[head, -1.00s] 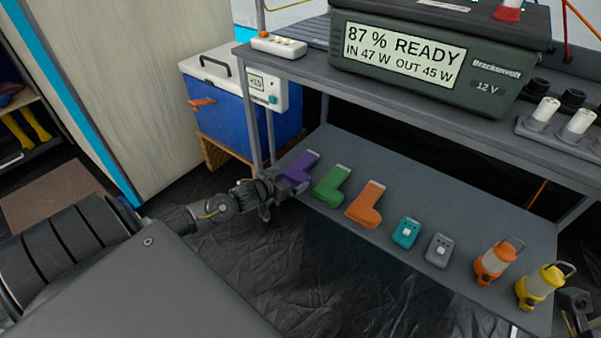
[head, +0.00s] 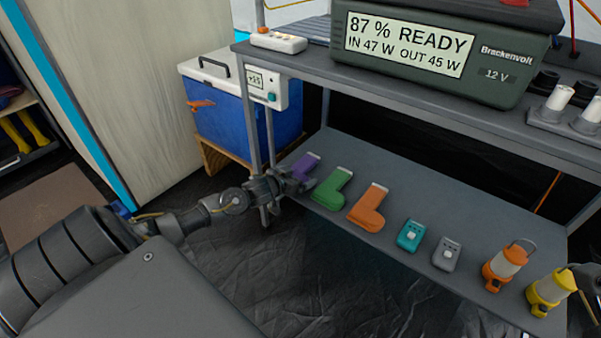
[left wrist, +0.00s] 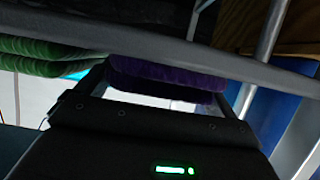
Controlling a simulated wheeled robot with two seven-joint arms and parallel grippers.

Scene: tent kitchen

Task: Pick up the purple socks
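The purple socks (head: 306,165) lie at the left end of the lower shelf (head: 420,185) in the head view, their lower part hidden by my left gripper. My left gripper (head: 295,186) is at the shelf's front left edge, right at the socks. In the left wrist view the purple socks (left wrist: 165,82) show between the two fingers of my left gripper (left wrist: 168,85), which stand apart on either side. I cannot tell whether the fingers touch them. The socks still appear to rest on the shelf. My right gripper (head: 588,285) is only partly in view at the right edge.
Green socks (head: 331,190) lie close to the right of the purple ones, then orange socks (head: 367,208), a teal device (head: 411,236), a grey device (head: 447,254) and two lanterns (head: 510,265). A shelf post and a blue cooler (head: 225,125) stand at left. The upper shelf overhangs.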

